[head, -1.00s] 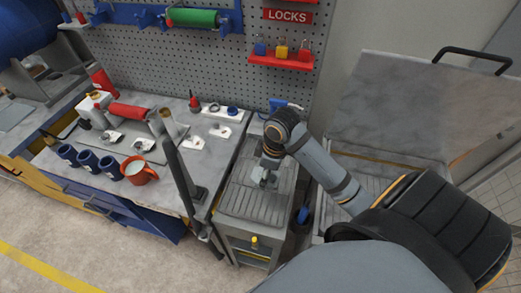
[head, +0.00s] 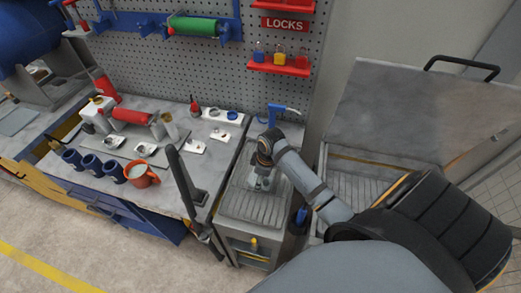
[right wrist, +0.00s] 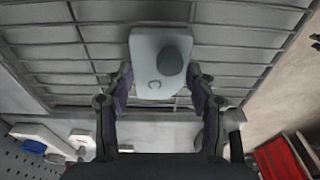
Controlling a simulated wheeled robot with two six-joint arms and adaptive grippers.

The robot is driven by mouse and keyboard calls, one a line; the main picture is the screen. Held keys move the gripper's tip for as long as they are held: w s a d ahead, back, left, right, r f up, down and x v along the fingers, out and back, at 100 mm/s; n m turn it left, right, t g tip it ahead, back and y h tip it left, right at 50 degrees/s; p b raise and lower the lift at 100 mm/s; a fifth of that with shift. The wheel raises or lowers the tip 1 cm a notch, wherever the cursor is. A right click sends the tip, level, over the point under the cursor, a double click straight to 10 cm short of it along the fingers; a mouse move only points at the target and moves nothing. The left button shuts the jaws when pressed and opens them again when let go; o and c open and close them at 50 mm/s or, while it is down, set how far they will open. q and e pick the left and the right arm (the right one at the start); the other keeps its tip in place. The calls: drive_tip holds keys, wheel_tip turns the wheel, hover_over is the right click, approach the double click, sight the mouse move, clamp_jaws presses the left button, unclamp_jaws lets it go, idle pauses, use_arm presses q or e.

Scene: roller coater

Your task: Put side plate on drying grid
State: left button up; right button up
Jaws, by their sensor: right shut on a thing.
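The side plate (right wrist: 150,60) is a small pale grey plate with rounded corners, a dark round knob and a letter C. It lies between the fingers of my right gripper (right wrist: 160,80) in the right wrist view. My right gripper is shut on it. The drying grid (right wrist: 60,55) spreads behind the plate as metal bars; I cannot tell whether the plate touches it. In the head view, my right gripper (head: 261,182) is over the ribbed grid top (head: 245,207) of the grey cabinet, with the plate mostly hidden. My left gripper is not in view.
On the bench to the left stand a red roller (head: 130,116), several blue cups (head: 92,165), an orange mug (head: 140,173) and white plates (head: 195,146). A dark upright post (head: 180,175) rises by the bench edge. A large open lid (head: 420,110) is at right.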

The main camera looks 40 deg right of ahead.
drive_tip(key=o, duration=1.4)
drive_tip(key=shift+f, duration=0.1)
drive_tip(key=r, duration=0.4)
drive_tip(key=s+r+b, duration=0.1)
drive_tip(key=r, duration=0.3)
drive_tip(key=d+r+b, duration=0.1)
drive_tip(key=r, duration=0.3)
drive_tip(key=shift+s+d+r, duration=0.1)
drive_tip(key=shift+s, duration=0.1)
